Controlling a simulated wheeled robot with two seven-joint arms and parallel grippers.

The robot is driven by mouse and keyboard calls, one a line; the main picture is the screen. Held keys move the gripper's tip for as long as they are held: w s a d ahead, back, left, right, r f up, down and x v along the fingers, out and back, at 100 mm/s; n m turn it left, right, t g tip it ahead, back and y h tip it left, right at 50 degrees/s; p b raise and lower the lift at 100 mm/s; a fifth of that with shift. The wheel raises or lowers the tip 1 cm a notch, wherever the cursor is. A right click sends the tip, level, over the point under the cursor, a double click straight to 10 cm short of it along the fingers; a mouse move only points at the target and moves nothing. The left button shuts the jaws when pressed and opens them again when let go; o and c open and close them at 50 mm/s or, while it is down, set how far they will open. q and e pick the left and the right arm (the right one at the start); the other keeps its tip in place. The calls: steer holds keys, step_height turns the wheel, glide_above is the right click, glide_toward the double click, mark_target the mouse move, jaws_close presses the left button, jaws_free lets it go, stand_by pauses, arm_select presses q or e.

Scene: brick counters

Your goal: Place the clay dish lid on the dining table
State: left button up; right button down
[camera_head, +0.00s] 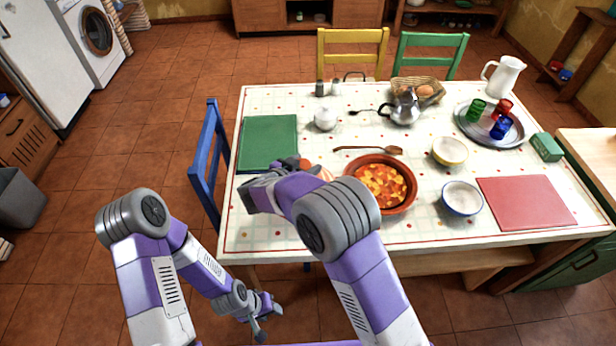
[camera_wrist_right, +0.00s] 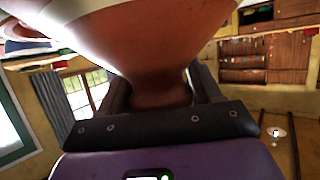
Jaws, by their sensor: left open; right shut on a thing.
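The clay dish lid (camera_wrist_right: 150,45) fills the top of the right wrist view, brown-orange with a narrow knob. My right gripper (camera_wrist_right: 160,92) is shut on that knob. In the head view the lid (camera_head: 319,172) shows only in part behind my right arm, over the left part of the dining table (camera_head: 270,232), beside the clay dish (camera_head: 408,203). The arm hides whether the lid touches the table. The dish is uncovered and holds red-orange food. My left gripper (camera_head: 262,318) is open and empty, low in front of the table.
A green board (camera_head: 268,141) lies at the table's left, a wooden spoon (camera_head: 367,149) behind the dish. Two bowls (camera_head: 450,151) (camera_head: 462,198) and a red board (camera_head: 525,202) are to the right. A blue chair (camera_head: 207,155) stands at the left edge. The front left tabletop is clear.

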step_height(320, 180, down, 5)
steer(key=shift+b, duration=0.85)
steer(key=shift+r, duration=0.1)
steer(key=shift+c, duration=1)
jaws_free()
steer(key=shift+f, duration=0.25)
steer(key=shift+r, duration=0.1)
steer(key=shift+s+a+r, duration=0.15)
steer(key=p+v, duration=0.3)
steer(key=v, duration=0.8)
steer(key=shift+s+a, duration=0.25)
